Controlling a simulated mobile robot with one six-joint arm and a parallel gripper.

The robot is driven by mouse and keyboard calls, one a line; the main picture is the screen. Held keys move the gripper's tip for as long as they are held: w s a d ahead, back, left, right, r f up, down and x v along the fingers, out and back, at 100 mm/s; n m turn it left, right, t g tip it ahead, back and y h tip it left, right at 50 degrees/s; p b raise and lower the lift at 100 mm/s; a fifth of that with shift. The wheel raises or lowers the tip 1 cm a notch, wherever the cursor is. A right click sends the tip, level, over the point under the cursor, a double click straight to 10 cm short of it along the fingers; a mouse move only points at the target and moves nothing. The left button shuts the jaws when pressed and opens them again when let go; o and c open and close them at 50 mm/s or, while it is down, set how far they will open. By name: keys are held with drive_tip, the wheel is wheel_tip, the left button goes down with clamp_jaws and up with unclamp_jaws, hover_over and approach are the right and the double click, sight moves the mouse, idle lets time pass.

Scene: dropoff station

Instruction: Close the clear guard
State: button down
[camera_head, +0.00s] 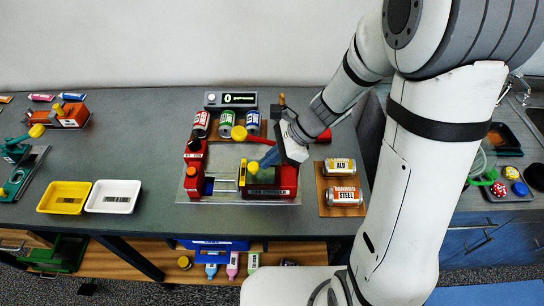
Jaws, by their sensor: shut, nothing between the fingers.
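A red machine (283,181) with a pale base plate stands on the grey counter, in the middle of the picture. It has a yellow part at its centre, silver rods to the left of that and an orange knob on its left block. The clear guard is hard to make out against the machine, and I cannot tell how far open it is. My gripper (267,160) is shut and empty, with its blue fingers pointing down and left over the machine's right half. I cannot tell whether it touches anything. My gripper and wrist hide the machine's back right part.
Several cans (226,124) stand behind the machine, before a box with a lit display (231,100). Two cans lie on a brown board (324,205) at right. Yellow (45,209) and white (92,210) trays sit at left. The counter between trays and machine is clear.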

sight(243, 167)
drive_tip(key=a, duration=1.2)
drive_tip(key=shift+b, duration=0.35)
drive_tip(key=shift+d, duration=0.1)
drive_tip(key=d, duration=0.1)
drive_tip(key=d+r, duration=0.1)
drive_tip(key=d, duration=0.1)
drive_tip(key=w+d+r, duration=0.1)
drive_tip(key=shift+d+p, duration=0.4)
drive_tip(key=v, duration=0.8)
drive_tip(key=shift+d+r, duration=0.15)
drive_tip(key=shift+d, duration=0.05)
drive_tip(key=shift+s, duration=0.15)
